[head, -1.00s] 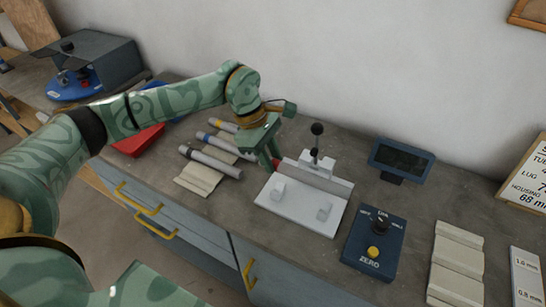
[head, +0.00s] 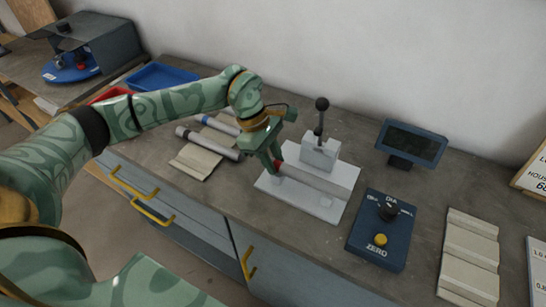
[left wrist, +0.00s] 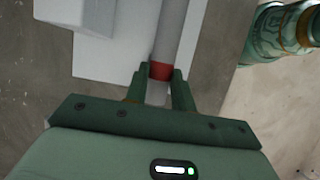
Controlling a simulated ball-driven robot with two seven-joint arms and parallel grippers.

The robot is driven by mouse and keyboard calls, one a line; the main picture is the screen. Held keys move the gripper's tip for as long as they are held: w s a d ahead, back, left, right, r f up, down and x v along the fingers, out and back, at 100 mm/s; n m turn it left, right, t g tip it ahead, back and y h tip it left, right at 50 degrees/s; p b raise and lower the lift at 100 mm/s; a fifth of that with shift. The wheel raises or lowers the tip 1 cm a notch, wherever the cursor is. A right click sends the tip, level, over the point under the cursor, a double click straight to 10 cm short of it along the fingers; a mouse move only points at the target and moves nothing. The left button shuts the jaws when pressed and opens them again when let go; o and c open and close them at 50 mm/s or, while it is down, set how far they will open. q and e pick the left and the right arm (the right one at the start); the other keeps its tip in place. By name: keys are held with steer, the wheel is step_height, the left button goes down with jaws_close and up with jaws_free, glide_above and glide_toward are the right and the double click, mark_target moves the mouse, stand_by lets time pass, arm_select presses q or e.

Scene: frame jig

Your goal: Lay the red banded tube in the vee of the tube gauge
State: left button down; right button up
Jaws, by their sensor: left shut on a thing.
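The red banded tube (head: 318,181) is grey with a red band near its left end. My left gripper (head: 276,165) is shut on it at the band. The tube lies lengthwise over the white tube gauge (head: 341,213), in front of its upright block with a black-knobbed lever. Small vee blocks show low along the tube's front side; I cannot tell whether the tube touches them. In the left wrist view the red band (left wrist: 160,71) sits between the fingertips, and the tube runs up beside the white block (left wrist: 86,12). My right gripper is not in view.
A blue ZERO box (head: 381,230) and a dark display (head: 411,144) stand right of the gauge. A pale grooved rack (head: 468,254) lies farther right. Other banded tubes (head: 208,143) lie on a pale rack at left, with a blue tray (head: 162,76) behind.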

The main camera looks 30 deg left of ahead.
arm_select(q)
steer(key=shift+s+f, duration=0.15)
steer(key=shift+f, duration=0.15)
steer(key=c, duration=1.1)
jaws_free()
steer(key=shift+f, duration=0.15)
steer(key=p+v, duration=0.1)
steer(key=v, duration=1.6)
steer(key=shift+w+d+p, duration=0.15)
steer(key=shift+w+p, duration=0.15)
steer(key=shift+w, duration=0.15)
